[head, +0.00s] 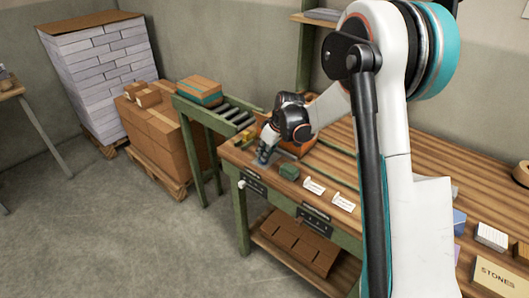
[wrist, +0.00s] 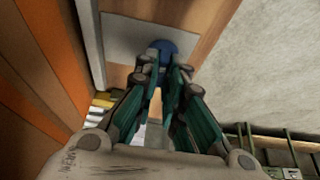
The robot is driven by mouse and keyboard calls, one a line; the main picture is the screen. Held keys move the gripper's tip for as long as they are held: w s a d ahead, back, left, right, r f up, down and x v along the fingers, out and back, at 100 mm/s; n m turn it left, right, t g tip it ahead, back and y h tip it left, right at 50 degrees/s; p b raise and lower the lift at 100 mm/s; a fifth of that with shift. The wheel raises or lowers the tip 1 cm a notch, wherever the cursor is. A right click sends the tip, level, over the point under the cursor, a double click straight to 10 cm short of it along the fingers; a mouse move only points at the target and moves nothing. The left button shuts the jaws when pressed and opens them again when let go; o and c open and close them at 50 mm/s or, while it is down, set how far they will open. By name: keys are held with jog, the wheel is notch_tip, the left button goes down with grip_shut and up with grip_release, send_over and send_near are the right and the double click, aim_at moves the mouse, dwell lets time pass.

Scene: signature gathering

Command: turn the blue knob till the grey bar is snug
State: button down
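The blue knob (wrist: 164,46) shows at the top middle of the wrist view, in front of a pale grey plate (wrist: 124,33). A narrow grey strip (wrist: 91,42) runs beside orange-brown wood to its left; I cannot tell for sure that it is the grey bar. My gripper (wrist: 164,66) points at the knob, its fingertips at the knob's near edge with a gap between the fingers. Whether the fingertips touch or grip the knob is unclear. In the head view my gripper (head: 265,153) is low at the workbench's left end, largely hiding the knob.
The wooden workbench (head: 330,163) holds a small dark green block (head: 289,172) and white cards (head: 314,186) near its front edge. A roller stand (head: 215,108) adjoins its left end. Cartons (head: 172,133) stand farther left. The floor in front (head: 150,235) is clear.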

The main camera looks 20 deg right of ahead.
dwell(0.4)
jog(key=m, duration=0.2)
jog(key=m+h, duration=0.1)
jog(key=shift+s+a+m+t, duration=0.1)
jog(key=shift+a+m+t, duration=0.05)
jog(key=shift+m+t, duration=0.2)
jog(key=m+h, duration=0.1)
jog(key=m, duration=0.1)
jog(key=m+h, duration=0.1)
jog(key=m, duration=0.2)
jog(key=shift+a+m+h, duration=0.1)
jog(key=shift+m+h, duration=0.15)
jog(key=shift+h, duration=0.05)
jog(key=m+h, duration=0.1)
jog(key=m, duration=0.3)
jog(key=shift+a+m+h, duration=0.1)
jog(key=shift+m+h, duration=0.2)
jog(key=shift+h, duration=0.1)
jog(key=shift+m+g+h, duration=0.5)
jog(key=shift+m+g, duration=0.45)
jog(key=shift+m, duration=1.15)
jog(key=shift+a, duration=0.1)
jog(key=c, duration=1.7)
grip_release()
